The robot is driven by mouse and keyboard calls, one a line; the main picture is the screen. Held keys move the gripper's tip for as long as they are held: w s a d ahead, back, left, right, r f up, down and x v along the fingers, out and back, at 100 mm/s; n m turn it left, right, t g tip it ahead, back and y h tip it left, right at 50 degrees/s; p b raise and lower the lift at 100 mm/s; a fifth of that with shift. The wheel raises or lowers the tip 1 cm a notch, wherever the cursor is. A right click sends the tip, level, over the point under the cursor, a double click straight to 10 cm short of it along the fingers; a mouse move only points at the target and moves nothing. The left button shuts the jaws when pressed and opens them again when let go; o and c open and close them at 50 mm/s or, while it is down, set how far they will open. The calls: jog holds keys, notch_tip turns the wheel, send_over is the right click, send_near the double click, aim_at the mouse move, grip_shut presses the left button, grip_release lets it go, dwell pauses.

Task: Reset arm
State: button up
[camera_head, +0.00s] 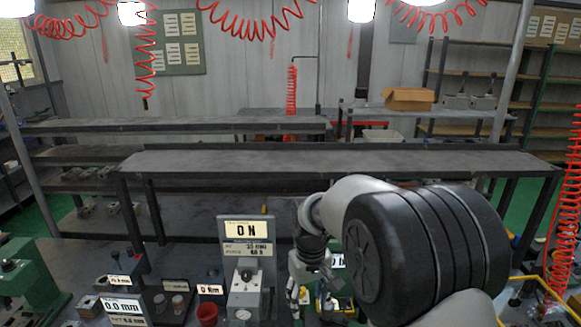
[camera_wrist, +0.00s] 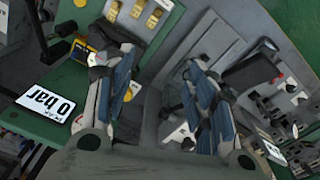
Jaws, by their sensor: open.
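My gripper (camera_head: 309,297) hangs low at the workbench in the head view, just right of the "0 N" display. Its blue-padded fingers stand apart in the wrist view (camera_wrist: 150,72), with nothing seen held between them. My dark, rounded arm link hides part of the bench to its right. A grey valve block (camera_head: 245,292) stands on the bench left of the gripper, below the "0 N" display (camera_head: 246,240). I cannot tell whether the fingers touch anything.
A "0.0 mm" display (camera_head: 126,308), a red cup (camera_head: 207,314) and a green machine (camera_head: 28,282) are to the left. In the wrist view, a "0 bar" display (camera_wrist: 45,103) lies left of the fingers. Long grey shelves (camera_head: 330,160) stand behind. Red coiled hoses (camera_head: 250,22) hang above.

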jog(key=s+d+r+m+t+b, duration=0.1)
jog(key=s+d+r+b, duration=0.15)
jog(key=s+r, duration=0.3)
jog(key=s+d+r+m+t+b, duration=0.1)
jog(key=s+d+r, duration=0.3)
jog(key=s, duration=0.3)
jog(key=s+d+f+m+t+b, duration=0.2)
jog(key=s+d+b, duration=0.1)
jog(key=s, duration=1.2)
jog(key=shift+d+f, duration=0.15)
jog(key=shift+d, duration=0.1)
